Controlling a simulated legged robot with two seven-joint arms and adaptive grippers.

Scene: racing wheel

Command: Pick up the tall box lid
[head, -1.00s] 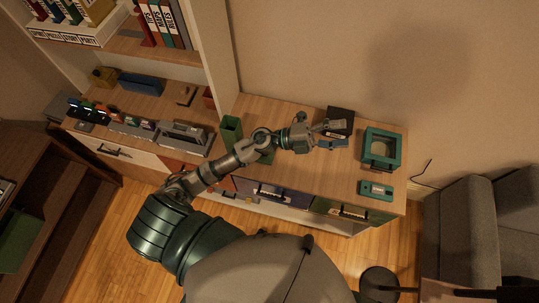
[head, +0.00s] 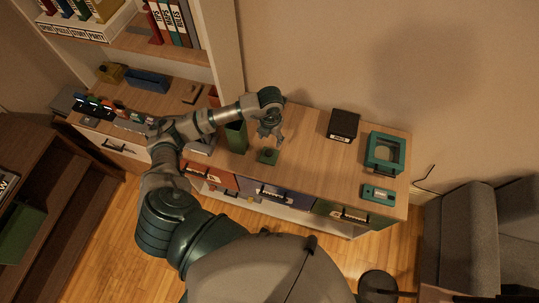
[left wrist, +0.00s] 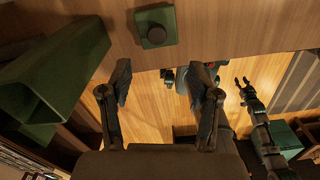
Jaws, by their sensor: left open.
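The tall box lid, a small dark green square with a round knob, lies on the wooden cabinet top (head: 268,156). The left wrist view shows it at top centre (left wrist: 156,30). The open tall green box (head: 236,138) stands just left of it; it fills the upper left of the wrist view (left wrist: 62,72). My left gripper (head: 270,136) is open and empty, pointing down just behind the lid in the head view. In the wrist view its spread fingers (left wrist: 160,82) are apart from the lid. My right gripper (left wrist: 244,90) shows open and empty at the right of the wrist view.
A black box (head: 343,124), a teal square frame (head: 384,152) and a small teal device (head: 378,193) sit on the right of the cabinet top. The wood (head: 307,145) between lid and black box is clear. Shelves and small items lie left.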

